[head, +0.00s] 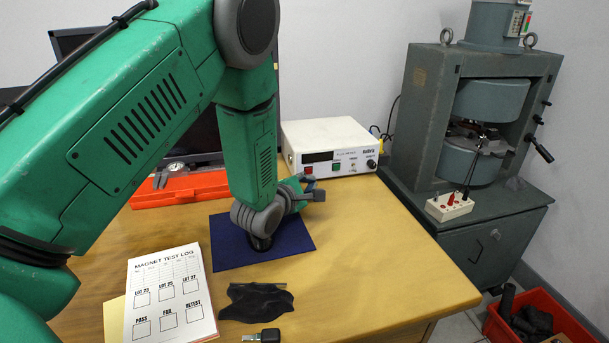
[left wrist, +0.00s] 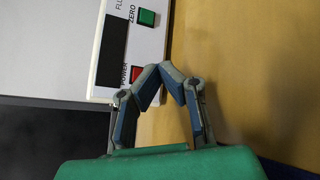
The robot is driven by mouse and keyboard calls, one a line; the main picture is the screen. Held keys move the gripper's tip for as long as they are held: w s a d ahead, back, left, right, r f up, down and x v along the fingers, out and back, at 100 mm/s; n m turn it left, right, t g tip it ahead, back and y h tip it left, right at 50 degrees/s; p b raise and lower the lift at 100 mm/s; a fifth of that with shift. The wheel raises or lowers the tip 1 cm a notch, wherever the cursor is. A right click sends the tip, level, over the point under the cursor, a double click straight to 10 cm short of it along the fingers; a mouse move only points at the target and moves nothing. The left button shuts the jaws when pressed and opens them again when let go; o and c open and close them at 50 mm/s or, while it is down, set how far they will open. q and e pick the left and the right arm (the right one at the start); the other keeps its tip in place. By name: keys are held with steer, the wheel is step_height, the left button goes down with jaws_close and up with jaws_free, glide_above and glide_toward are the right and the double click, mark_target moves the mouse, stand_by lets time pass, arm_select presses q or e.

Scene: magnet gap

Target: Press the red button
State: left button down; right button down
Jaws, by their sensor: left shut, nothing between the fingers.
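The red button (head: 336,166) is on the front panel of a white meter box (head: 322,133), left of a green button (head: 353,163). In the left wrist view the red button (left wrist: 136,74), marked POWER, shows just beside my fingertips, with the green ZERO button (left wrist: 146,17) farther up. My right gripper is not in view.
A blue mat (head: 285,242) lies under my left wrist. A test log pad (head: 165,290), a black cloth-like piece (head: 257,302) and a red case (head: 180,187) are on the table (head: 390,250). A large grey magnet machine (head: 423,105) stands to the right. The table right of the mat is clear.

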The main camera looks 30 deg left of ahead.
arm_select(q)
steer(key=shift+w+a+r, duration=0.15)
steer(key=shift+w+r, duration=0.05)
steer(key=shift+w, duration=0.15)
steer(key=shift+w+d+r, duration=0.1)
steer(key=shift+w+d, duration=0.05)
steer(key=shift+d, duration=0.05)
steer(key=shift+w+d+r, duration=0.2)
steer(key=shift+d+r, duration=0.05)
steer(key=shift+d, duration=0.25)
steer(key=shift+a+f, duration=0.2)
steer(key=shift+a, duration=0.35)
steer(key=shift+a+f, duration=0.15)
steer(key=shift+a, duration=0.3)
steer(key=shift+d+r, duration=0.3)
steer(key=shift+d, duration=0.5)
steer(key=shift+a+f, duration=0.25)
steer(key=shift+a, duration=0.45)
steer(key=shift+w+d+r+p, duration=0.2)
steer(key=shift+d+r+p, duration=0.2)
steer(key=shift+d, duration=0.15)
steer(key=shift+a+f, duration=0.15)
steer(key=shift+a, duration=0.25)
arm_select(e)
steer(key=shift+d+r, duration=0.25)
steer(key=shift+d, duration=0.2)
arm_select(q)
steer(key=shift+w, duration=0.2)
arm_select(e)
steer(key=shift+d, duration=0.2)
